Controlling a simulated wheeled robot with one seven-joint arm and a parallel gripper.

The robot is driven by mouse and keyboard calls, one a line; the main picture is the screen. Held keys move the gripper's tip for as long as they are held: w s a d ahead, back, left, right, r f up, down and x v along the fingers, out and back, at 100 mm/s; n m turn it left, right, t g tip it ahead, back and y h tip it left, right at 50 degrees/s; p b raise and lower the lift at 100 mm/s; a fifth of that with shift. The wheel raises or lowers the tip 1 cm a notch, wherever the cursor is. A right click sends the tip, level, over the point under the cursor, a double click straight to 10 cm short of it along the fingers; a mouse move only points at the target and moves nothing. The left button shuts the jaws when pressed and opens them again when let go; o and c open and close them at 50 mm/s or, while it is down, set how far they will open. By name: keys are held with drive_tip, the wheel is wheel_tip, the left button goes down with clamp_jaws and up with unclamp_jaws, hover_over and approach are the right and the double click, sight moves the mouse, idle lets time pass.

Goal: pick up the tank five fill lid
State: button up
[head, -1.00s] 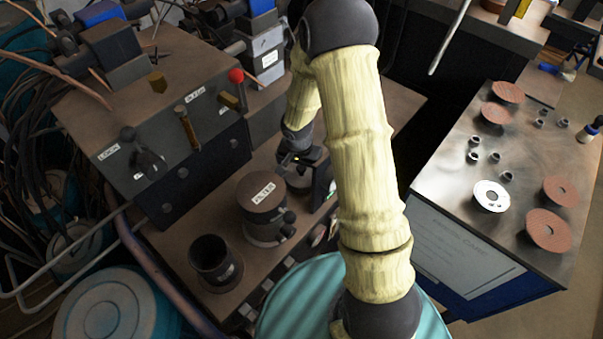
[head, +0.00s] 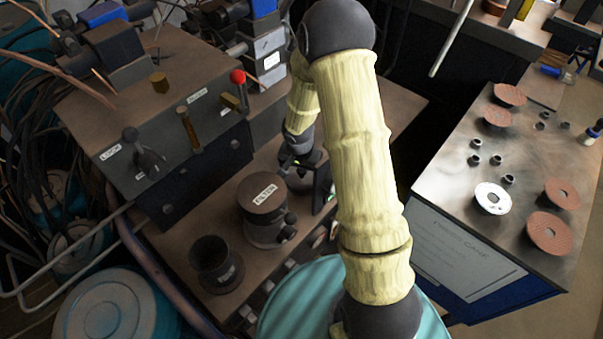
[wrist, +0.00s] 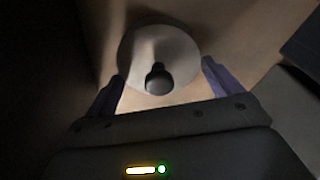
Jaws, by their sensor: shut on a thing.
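In the wrist view a round pale grey lid (wrist: 178,48) with a dark knob (wrist: 158,80) lies between the two fingers of my gripper (wrist: 162,72). The fingers stand wide apart, one at each side of the lid, and are shut on it. In the head view my gripper (head: 303,168) is low over the brown bench, right of the labelled round canister (head: 262,192). My arm and gripper hide most of the lid there. I cannot read a tank number on it, nor tell whether it is clear of what is under it.
An open dark cup (head: 214,262) stands front left of the canister. A grey control box (head: 150,130) with levers, one red-knobbed (head: 238,77), rises behind left. A metal-topped cabinet (head: 450,180) at right bears flap discs (head: 548,232) and several small nuts.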

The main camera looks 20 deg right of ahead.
drive_tip(key=shift+d+r, duration=0.1)
drive_tip(key=shift+r, duration=0.05)
drive_tip(key=shift+w+r, duration=0.1)
drive_tip(key=shift+r, duration=0.15)
wheel_tip(320, 180, up, 9)
drive_tip(key=shift+r+p, duration=0.15)
drive_tip(key=shift+p, duration=0.4)
wheel_tip(320, 180, up, 14)
drive_tip(key=p, duration=0.8)
drive_tip(key=shift+r, duration=0.1)
drive_tip(key=shift+c, duration=0.7)
drive_tip(key=shift+f, duration=0.2)
